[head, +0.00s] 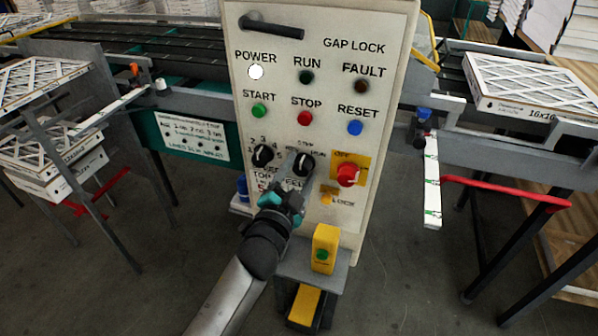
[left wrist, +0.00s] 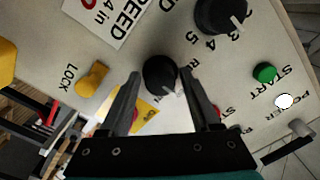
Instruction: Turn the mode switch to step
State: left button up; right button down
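The mode switch (head: 303,164) is a black round knob on the pale control panel, right of the numbered black dial (head: 263,155). Small labels, including one like STEP, sit above it. In the left wrist view, the mode switch (left wrist: 159,75) lies between the fingers of my left gripper (left wrist: 160,78), with narrow gaps at both sides. Its pale pointer mark faces lower right there, roughly panel-up; the label it meets cannot be read. In the head view my left gripper (head: 293,172) reaches the knob from below and partly covers labels. My right gripper is not in view.
The red knob (head: 347,175) on a yellow plate sits close right of the switch, above a yellow lock tab (head: 327,196). START (head: 259,110), STOP (head: 305,118) and RESET (head: 355,127) buttons are above. A yellow button box (head: 325,250) stands below the panel.

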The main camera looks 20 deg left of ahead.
pick_arm(q)
jog(key=shift+o, duration=0.8)
jog(key=shift+s, duration=0.1)
jog(key=s, duration=1.5)
jog(key=shift+a, duration=0.3)
jog(key=s+d+f+n+g, duration=0.1)
jog(key=s+f+g, duration=0.2)
jog(key=f, duration=0.8)
jog(key=s+f+n+g, duration=0.1)
jog(key=s+f+g, duration=0.15)
jog(key=f, duration=0.75)
jog(key=s+d+f+n+g, duration=0.1)
jog(key=s+f+g, duration=0.2)
jog(key=f, duration=0.8)
jog(key=s+a+f+n+g, duration=0.2)
jog(key=s+f+g, duration=0.2)
jog(key=s+f, duration=0.4)
jog(key=s+a+f+n+g, duration=0.2)
jog(key=s+f, duration=0.6)
jog(key=s, duration=0.7)
jog(key=shift+s+a+f+g+y+b, duration=0.2)
jog(key=shift+a+f+g+y+b, duration=0.1)
jog(key=shift+a+g, duration=0.75)
